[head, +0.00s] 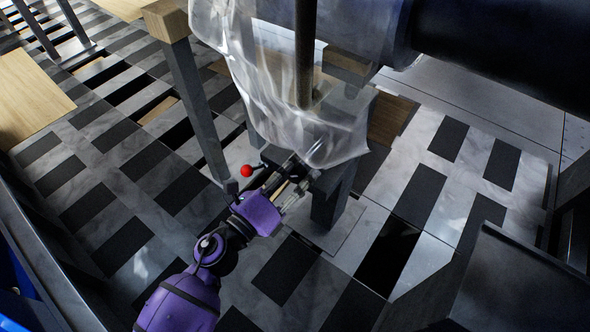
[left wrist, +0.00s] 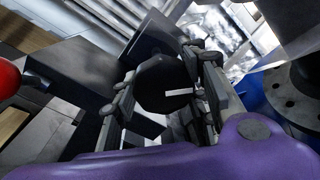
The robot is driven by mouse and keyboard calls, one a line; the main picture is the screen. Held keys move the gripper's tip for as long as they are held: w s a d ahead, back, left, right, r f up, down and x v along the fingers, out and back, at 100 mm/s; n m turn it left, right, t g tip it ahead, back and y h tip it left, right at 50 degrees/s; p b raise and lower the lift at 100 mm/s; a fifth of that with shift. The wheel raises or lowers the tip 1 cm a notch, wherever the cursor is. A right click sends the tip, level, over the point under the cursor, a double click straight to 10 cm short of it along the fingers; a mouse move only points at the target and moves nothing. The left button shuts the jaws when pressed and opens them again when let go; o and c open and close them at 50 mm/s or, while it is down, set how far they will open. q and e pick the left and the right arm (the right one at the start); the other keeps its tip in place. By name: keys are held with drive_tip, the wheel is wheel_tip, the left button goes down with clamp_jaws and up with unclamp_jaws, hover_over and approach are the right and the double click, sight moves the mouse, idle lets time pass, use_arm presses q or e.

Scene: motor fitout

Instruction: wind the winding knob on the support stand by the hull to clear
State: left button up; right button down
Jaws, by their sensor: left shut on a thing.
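The winding knob (left wrist: 160,84) is a round black knob with a white mark on its face, seen in the left wrist view. My left gripper (left wrist: 163,97) has a finger on each side of it and is shut on it. In the head view my purple left arm reaches up to the support stand (head: 331,200), with the left gripper (head: 290,186) at the stand. The knob itself cannot be made out there. The dark hull (head: 500,45) lies above at the upper right. My right gripper is not in view.
A red ball-ended lever (head: 246,171) is close beside my left gripper; the red ball also shows in the left wrist view (left wrist: 8,78). A translucent plastic sheet (head: 285,85) hangs just above the gripper. A grey post (head: 195,105) stands left. The floor is patterned with dark rectangles.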

use_arm(q)
drive_tip(key=shift+w+a+m, duration=0.1)
drive_tip(key=shift+a+m, duration=0.05)
drive_tip(key=shift+m, duration=0.95)
drive_tip(key=shift+r, duration=0.1)
drive_tip(key=o, duration=1.1)
drive_tip(key=shift+w, duration=0.1)
drive_tip(key=shift+o, duration=0.2)
drive_tip(key=shift+s+a, duration=0.2)
drive_tip(key=shift+s, duration=0.2)
drive_tip(key=v, duration=1.1)
drive_tip(key=shift+a, duration=0.15)
drive_tip(key=shift+s, duration=0.1)
